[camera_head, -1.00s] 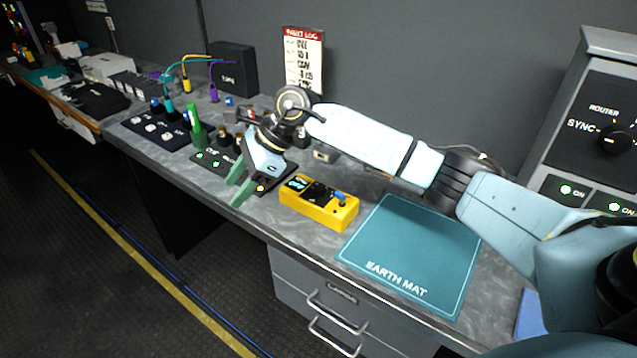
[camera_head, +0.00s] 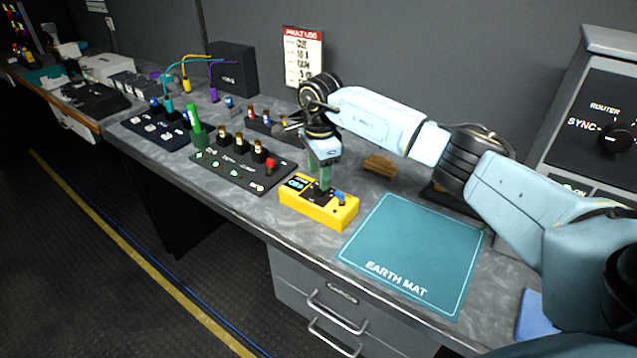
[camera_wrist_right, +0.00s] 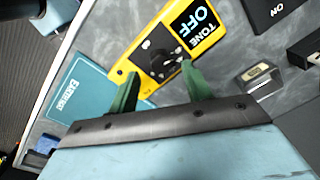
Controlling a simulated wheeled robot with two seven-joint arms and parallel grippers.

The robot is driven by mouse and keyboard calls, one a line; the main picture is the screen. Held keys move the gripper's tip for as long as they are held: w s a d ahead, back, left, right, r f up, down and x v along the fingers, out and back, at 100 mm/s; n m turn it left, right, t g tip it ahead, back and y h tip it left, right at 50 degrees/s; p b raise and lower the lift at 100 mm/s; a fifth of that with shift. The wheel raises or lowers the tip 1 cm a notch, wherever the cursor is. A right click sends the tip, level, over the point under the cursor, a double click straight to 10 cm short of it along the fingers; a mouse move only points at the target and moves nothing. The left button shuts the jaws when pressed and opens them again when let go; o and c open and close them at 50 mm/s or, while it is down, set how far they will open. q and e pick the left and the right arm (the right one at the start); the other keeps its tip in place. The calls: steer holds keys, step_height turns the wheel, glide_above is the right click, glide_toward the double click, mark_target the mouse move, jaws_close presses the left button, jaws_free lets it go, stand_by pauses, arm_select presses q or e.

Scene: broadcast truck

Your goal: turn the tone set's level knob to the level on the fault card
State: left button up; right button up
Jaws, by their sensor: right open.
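The yellow tone set (camera_head: 318,213) lies on the bench left of the earth mat. In the right wrist view the tone set (camera_wrist_right: 214,42) has a display (camera_wrist_right: 196,22) reading TONE OFF and a black panel (camera_wrist_right: 158,48) with pale marks. The level knob is not clearly made out there. My right gripper (camera_head: 321,188) points down over the tone set's middle. Its green fingers are open, with the panel between and beyond the tips in the wrist view (camera_wrist_right: 160,74). Contact cannot be told. The fault log card (camera_head: 303,57) hangs on the wall; its handwriting is too blurred to read surely. My left gripper is out of view.
The teal earth mat (camera_head: 415,255) lies right of the tone set. A black panel (camera_head: 235,172) with several plugs and a red knob (camera_head: 270,163) lies to the left. A small brown block (camera_head: 380,166) sits behind. The bench's front edge is close to the tone set.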

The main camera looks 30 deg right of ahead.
mark_target(318, 186)
steer(key=shift+w+f, duration=0.1)
steer(key=shift+f, duration=1.7)
steer(key=c, duration=1)
